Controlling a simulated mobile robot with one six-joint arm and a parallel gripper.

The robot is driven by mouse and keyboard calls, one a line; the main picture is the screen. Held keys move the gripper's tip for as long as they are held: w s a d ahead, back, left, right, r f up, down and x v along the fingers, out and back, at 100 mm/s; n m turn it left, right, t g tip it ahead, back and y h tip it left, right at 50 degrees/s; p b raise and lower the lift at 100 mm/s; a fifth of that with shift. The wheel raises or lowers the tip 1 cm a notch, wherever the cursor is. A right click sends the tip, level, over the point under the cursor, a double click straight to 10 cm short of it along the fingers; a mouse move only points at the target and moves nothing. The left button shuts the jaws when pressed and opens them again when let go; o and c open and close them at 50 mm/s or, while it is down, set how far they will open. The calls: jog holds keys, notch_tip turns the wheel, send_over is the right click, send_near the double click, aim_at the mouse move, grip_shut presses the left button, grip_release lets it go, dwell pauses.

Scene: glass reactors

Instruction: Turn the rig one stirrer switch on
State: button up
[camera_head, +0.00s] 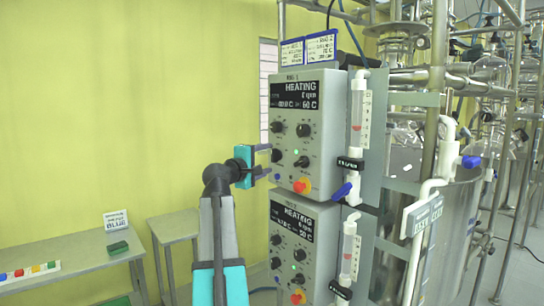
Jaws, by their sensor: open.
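The upper grey control box (297,135) has a small label on top that seems to read as rig 1. Its dark display (295,95) shows "HEATING" and what looks like 0 rpm. Its front carries several black knobs, such as a lower right knob (302,162) and a lower left knob (277,155), a green light (296,152) and a red button (301,186). Their labels are too small to read, so I cannot tell which is the stirrer switch. My gripper (269,160) is open and empty, its fingers pointing right at the box's left side, close to the lower left knob.
A similar second control box (301,250) hangs directly below. A clear tube with a blue valve handle (342,191) stands right of the upper box, before steel vessels and pipes. A low table (80,264) and a small stand (178,226) are at left. The wall side is open.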

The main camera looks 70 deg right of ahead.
aim_at(273, 156)
jog(key=shift+s+d+p, duration=0.15)
jog(key=shift+s+d, duration=0.05)
jog(key=shift+d, duration=0.85)
jog(key=shift+s+d+p, duration=0.15)
jog(key=shift+d, duration=0.9)
jog(key=shift+c, duration=0.2)
jog(key=c, duration=1)
